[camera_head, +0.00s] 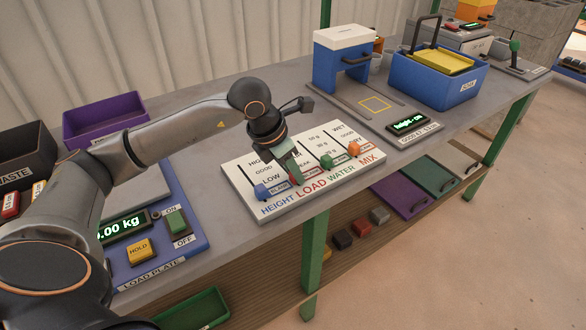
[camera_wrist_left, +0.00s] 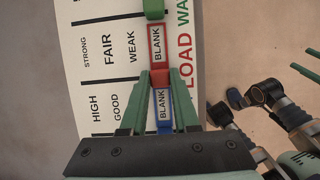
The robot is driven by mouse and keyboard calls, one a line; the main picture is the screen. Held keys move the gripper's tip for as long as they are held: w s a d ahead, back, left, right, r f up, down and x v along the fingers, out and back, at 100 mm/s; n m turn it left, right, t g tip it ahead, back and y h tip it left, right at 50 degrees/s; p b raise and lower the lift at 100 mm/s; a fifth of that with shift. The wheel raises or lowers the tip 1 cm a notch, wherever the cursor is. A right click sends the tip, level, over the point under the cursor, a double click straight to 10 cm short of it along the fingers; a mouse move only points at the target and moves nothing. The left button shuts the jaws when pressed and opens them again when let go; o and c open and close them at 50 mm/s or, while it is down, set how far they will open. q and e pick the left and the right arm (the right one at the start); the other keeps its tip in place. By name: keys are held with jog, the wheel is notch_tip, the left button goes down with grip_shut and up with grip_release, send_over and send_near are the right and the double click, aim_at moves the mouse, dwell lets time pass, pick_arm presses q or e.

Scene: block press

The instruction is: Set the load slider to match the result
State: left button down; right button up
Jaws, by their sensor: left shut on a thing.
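The slider board (camera_head: 238,182) lies on the bench, with HEIGHT, LOAD, WATER and MIX columns. My left gripper (camera_head: 296,181) points down over the LOAD column. In the left wrist view its green fingers (camera_wrist_left: 160,77) are shut on the red load slider (camera_wrist_left: 160,79), at the BLANK end beside the red BLANK label (camera_wrist_left: 157,43). The LOAD marks read STRONG, FAIR, WEAK and BLANK. The gripper mostly hides the red knob in the head view. The blue slider (camera_head: 262,191), green slider (camera_head: 327,161) and orange slider (camera_head: 354,149) sit near the board's front edge.
At left is the load plate with its display (camera_head: 124,227), partly hidden by my arm and ending in "0.00 kg" or similar. A height gauge display (camera_head: 408,124) stands right of the board. The bench edge is close in front.

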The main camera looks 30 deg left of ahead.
aim_at(280, 168)
dwell(0.7)
pick_arm(q)
jog(key=a, duration=0.1)
jog(key=w+a, duration=0.1)
jog(key=a, duration=0.1)
jog(key=w+a+b, duration=0.1)
jog(key=a, duration=0.2)
jog(key=w+a, duration=0.1)
jog(key=a, duration=0.1)
jog(key=w+a, duration=0.1)
jog(key=shift+a+r, duration=0.1)
jog(key=shift+a, duration=0.1)
jog(key=shift+w+a, duration=0.1)
jog(key=shift+a, duration=0.3)
pick_arm(e)
jog(key=shift+w+a+f, duration=0.1)
jog(key=shift+w+a, duration=0.1)
jog(key=shift+a, duration=0.4)
jog(key=shift+w+a, duration=0.2)
jog(key=shift+a, duration=0.4)
jog(key=shift+d, duration=0.15)
pick_arm(q)
jog(key=c, duration=0.6)
grip_release()
jog(key=shift+c, duration=0.2)
pick_arm(e)
jog(key=shift+d, duration=0.1)
